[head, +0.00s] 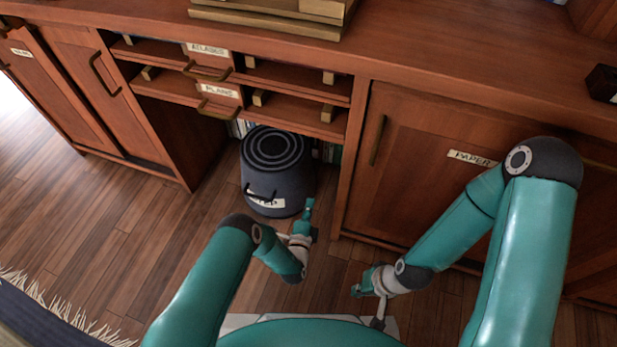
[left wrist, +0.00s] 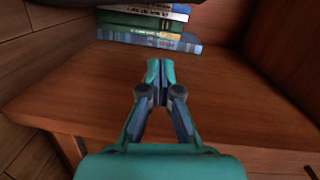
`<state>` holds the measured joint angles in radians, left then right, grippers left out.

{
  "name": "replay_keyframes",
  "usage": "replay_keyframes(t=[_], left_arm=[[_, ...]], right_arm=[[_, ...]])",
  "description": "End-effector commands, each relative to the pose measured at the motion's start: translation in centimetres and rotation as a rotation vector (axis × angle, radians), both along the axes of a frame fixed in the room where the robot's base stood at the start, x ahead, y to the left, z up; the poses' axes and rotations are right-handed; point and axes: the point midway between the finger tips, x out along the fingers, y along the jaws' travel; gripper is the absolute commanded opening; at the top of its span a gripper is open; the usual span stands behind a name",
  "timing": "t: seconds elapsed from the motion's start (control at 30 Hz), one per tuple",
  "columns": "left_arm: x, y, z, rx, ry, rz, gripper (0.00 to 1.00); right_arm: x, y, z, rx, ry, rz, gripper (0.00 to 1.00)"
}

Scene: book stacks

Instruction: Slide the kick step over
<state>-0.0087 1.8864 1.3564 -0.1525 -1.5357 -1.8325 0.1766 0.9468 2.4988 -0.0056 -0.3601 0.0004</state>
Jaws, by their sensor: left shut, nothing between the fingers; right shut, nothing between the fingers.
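The kick step (head: 278,165) is a dark round stool with ringed tread and a white label on its front. It stands upright on the floor in the open bay under the drawers. My left gripper (head: 308,207) is shut and empty, just at the right front side of the kick step; I cannot tell whether they touch. It shows shut in the left wrist view (left wrist: 160,68), above a wooden surface. My right gripper (head: 357,291) is shut and empty, low over the floor, to the right and nearer than the kick step.
Stacked books (left wrist: 150,24) lie ahead in the left wrist view. Wooden cabinets (head: 445,170) stand on both sides of the bay. Shelves and drawers (head: 215,90) hang above the kick step. The wooden floor (head: 130,225) is clear at left; a fringed rug (head: 50,315) lies at lower left.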

Motion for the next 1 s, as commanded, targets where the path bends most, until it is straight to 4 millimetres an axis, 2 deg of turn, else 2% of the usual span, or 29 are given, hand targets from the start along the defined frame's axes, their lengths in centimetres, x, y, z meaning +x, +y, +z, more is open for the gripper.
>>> replay_keyframes(t=[0.13,0.27,0.73,0.8,1.0], left_arm=[[0.1,-0.6,0.2,0.079,-0.087,0.006,0.00],[1.2,-0.8,0.2,0.088,-0.097,0.008,0.00],[10.0,-2.5,-0.1,0.085,-0.095,0.008,0.00],[10.3,-0.9,0.2,0.085,-0.090,0.013,0.00],[11.1,0.9,0.3,0.084,-0.090,0.008,0.00]], right_arm=[[0.0,0.0,-0.3,0.000,0.000,0.000,0.00],[0.0,0.0,-0.9,0.000,0.000,0.000,0.00],[0.0,0.0,-5.8,0.000,0.000,0.000,0.00],[0.0,0.0,-5.6,0.000,0.000,0.000,0.00],[0.0,0.0,-6.1,0.000,0.000,0.000,0.00]])
